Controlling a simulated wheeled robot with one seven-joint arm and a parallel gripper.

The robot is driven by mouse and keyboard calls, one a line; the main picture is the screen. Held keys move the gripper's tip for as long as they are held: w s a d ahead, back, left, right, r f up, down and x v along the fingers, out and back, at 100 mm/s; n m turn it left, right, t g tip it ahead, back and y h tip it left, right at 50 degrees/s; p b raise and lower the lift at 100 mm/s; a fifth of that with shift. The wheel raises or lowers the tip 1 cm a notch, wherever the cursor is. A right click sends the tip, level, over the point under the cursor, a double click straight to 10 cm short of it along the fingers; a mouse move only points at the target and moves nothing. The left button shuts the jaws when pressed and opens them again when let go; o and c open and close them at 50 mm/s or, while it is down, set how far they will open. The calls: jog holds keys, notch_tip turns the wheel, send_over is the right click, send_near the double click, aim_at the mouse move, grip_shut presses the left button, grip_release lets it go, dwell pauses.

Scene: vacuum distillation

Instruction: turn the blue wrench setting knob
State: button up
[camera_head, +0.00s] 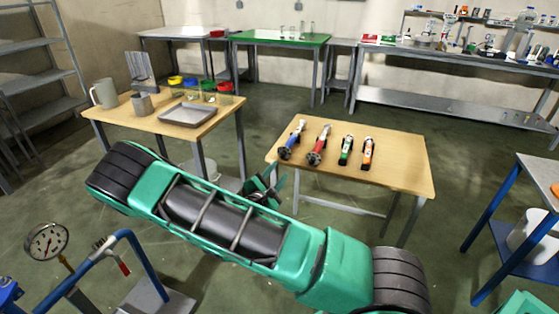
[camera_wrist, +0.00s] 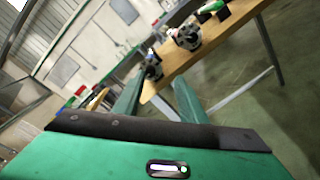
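The blue wrench (camera_head: 293,139) lies at the left end of a wooden table, its round dark knob end (camera_head: 285,153) facing me near the table's front edge. My gripper (camera_head: 268,188) is in front of and below that end, apart from it. In the wrist view, my gripper's two green fingers (camera_wrist: 157,100) stand apart with nothing between them. A round metal end, probably the blue wrench's (camera_wrist: 152,70), shows beyond the fingertips; its setting marks are too small to read.
A red wrench (camera_head: 320,146), a green one (camera_head: 346,150) and an orange one (camera_head: 367,154) lie to the right on the same wooden table (camera_head: 405,160). Another table (camera_head: 215,118) with a metal tray (camera_head: 187,115) and mugs stands left. A pressure gauge (camera_head: 46,241) is at lower left.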

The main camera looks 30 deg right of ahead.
aim_at(282, 156)
jog(key=shift+n+t+y, duration=0.3)
jog(key=shift+n+t, duration=0.5)
jog(key=x, duration=0.3)
jog(key=w+a+x, duration=0.1)
jog(key=x, duration=0.6)
jog(key=shift+w+a+f, duration=0.2)
jog(key=shift+w+f, duration=0.15)
jog(key=shift+w, duration=0.05)
grip_shut()
